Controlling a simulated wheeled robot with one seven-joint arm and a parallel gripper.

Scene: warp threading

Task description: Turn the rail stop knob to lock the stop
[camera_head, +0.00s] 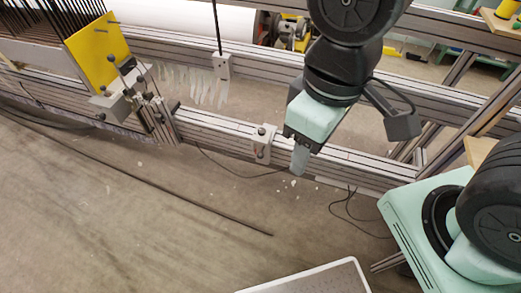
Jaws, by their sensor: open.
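A small pale bracket (264,152), which looks like the rail stop, sits on the front aluminium rail near the middle of the picture. A small dark knob (261,131) shows on its upper part; its turned angle is too small to read. My gripper (300,158) points down just right of the bracket, in front of the rail. It looks apart from the knob, with nothing seen between its fingers. The fingers overlap in this view, so the gap between them is hidden.
A yellow plate (97,50) and a metal fixture (121,100) stand at the left on the rail. A second bracket (222,66) with a black rod is on the rear rail. Dark cables lie on the floor. A pale tray (318,281) is at the bottom.

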